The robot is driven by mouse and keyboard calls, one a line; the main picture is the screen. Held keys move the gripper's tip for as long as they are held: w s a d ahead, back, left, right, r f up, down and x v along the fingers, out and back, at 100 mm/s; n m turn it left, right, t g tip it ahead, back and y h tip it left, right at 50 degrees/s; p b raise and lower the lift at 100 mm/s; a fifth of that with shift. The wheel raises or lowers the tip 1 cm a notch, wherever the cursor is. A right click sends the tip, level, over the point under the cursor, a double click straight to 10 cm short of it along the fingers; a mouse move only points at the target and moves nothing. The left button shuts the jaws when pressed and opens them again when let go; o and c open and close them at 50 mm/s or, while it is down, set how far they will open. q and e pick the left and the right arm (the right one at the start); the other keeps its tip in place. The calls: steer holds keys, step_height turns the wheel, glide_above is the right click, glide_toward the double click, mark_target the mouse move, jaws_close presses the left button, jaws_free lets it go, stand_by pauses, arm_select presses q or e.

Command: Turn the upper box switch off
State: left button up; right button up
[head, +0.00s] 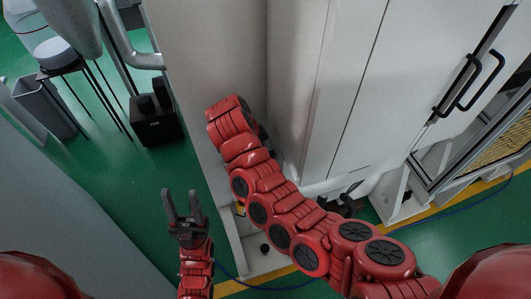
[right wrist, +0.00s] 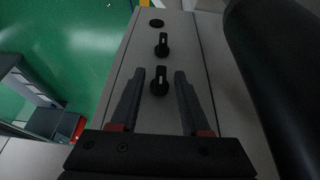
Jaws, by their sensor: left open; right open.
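In the right wrist view, a light grey box (right wrist: 185,45) carries two black rotary switches with pale pointer marks. The far switch (right wrist: 163,45) stands beyond my fingertips; the near switch (right wrist: 159,82) shows between my open fingers. Both pointer marks run roughly along the fingers' direction. Which one is the upper switch, and whether my fingers are deep enough to flank the near one, I cannot tell. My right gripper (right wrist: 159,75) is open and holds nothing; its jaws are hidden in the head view. My left gripper (head: 181,194) is open and empty, low at the left in the head view.
A black round fitting (right wrist: 157,22) sits beyond the switches. Tall white cabinets (head: 350,85) with black handles stand right of my right arm. A stool (head: 60,62), a grey bin (head: 45,108) and a black item (head: 153,118) stand on the green floor at left.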

steer(key=shift+a+r+p, duration=0.1)
steer(key=shift+r+p, duration=0.25)
steer(key=shift+r, duration=0.15)
steer(key=p+v, duration=0.4)
steer(key=v, duration=1.2)
steer(key=shift+s+a+r, duration=0.1)
steer(key=shift+r, duration=0.05)
